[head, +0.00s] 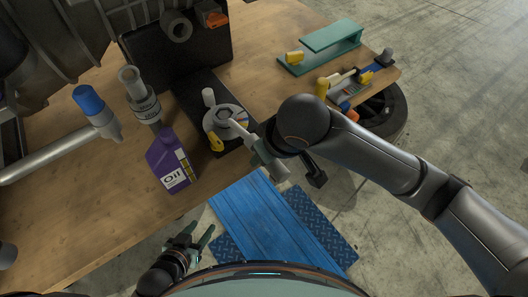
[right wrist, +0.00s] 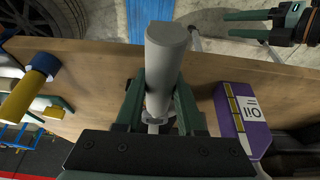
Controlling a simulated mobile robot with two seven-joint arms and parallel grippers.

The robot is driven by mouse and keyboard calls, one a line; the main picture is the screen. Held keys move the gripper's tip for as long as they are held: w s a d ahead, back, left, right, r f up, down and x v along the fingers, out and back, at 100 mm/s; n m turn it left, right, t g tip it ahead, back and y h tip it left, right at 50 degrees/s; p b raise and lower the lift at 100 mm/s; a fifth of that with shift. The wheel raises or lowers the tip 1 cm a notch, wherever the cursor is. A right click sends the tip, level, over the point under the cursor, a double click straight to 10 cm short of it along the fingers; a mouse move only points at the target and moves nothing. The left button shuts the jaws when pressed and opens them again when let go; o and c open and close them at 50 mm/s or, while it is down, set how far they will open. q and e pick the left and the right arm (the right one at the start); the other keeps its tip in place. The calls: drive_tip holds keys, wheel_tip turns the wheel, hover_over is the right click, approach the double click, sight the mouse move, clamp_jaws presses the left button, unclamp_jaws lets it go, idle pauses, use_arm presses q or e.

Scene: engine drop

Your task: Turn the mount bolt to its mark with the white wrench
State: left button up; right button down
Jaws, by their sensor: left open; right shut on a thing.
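The white wrench (head: 238,128) reaches from my right gripper (head: 256,145) over a round grey mount (head: 214,118) on a black plate. Coloured segments (head: 243,117) show on the mount's right side. The mount bolt's head cannot be made out under the wrench. In the right wrist view, the green fingers of my right gripper (right wrist: 161,108) are shut on the pale wrench handle (right wrist: 165,55). My left gripper (head: 197,238) is open and empty near the table's front edge, apart from everything. It also shows in the right wrist view (right wrist: 268,24).
A purple oil bottle (head: 167,163) stands left of the mount. A yellow knob (head: 216,143) and a pale post (head: 208,97) flank the mount. A teal stand (head: 330,36) is at back right.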

drive_tip(key=shift+r, duration=3.4)
